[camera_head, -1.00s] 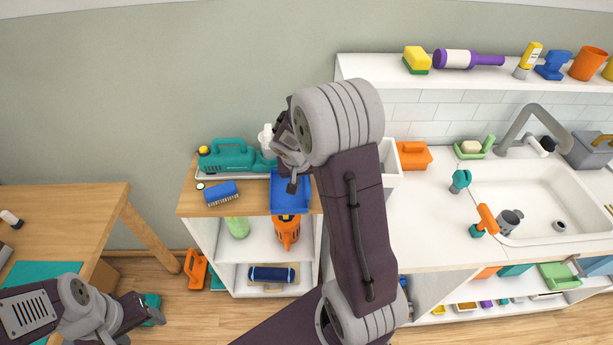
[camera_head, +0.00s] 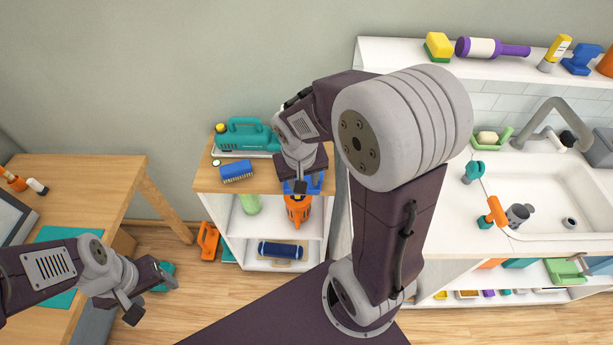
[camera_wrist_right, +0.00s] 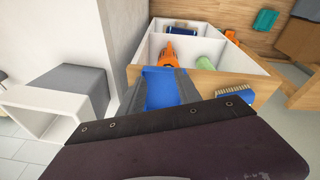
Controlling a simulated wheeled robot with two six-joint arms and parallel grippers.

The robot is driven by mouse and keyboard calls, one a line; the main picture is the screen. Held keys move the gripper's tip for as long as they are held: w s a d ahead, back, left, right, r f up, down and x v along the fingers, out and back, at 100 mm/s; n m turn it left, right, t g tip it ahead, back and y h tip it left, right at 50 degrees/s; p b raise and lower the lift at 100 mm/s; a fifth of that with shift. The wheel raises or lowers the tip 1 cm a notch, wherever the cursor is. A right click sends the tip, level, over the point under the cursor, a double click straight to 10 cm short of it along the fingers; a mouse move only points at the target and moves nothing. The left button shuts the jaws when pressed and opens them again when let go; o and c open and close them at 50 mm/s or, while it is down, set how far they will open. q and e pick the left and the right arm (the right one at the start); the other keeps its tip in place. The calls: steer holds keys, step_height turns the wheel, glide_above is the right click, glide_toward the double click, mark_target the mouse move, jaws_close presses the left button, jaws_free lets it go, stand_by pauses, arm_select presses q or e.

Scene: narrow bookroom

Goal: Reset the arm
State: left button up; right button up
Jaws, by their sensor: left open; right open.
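My left gripper (camera_head: 152,297) is open and empty at the lower left, over the floor beside the wooden table. My right arm rises through the middle of the head view and folds over towards the small shelf unit. My right gripper (camera_head: 300,186) points down over the right end of the shelf top and partly hides a blue tray (camera_head: 315,186) there. In the right wrist view its two fingers (camera_wrist_right: 160,92) are apart, with the blue tray (camera_wrist_right: 160,88) showing between and beyond them. I cannot tell whether they touch it.
A wooden table (camera_head: 95,170) is at left. A sink (camera_head: 545,205) and counter are at right.

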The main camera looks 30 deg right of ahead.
steer(key=s+a+f+n+y, duration=0.1)
steer(key=s+a+f+n, duration=0.1)
steer(key=s+a+f, duration=0.2)
steer(key=s+a, duration=0.1)
steer(key=s, duration=0.2)
steer(key=shift+n+g+y, duration=0.4)
steer(key=shift+a, duration=0.1)
stand_by(0.4)
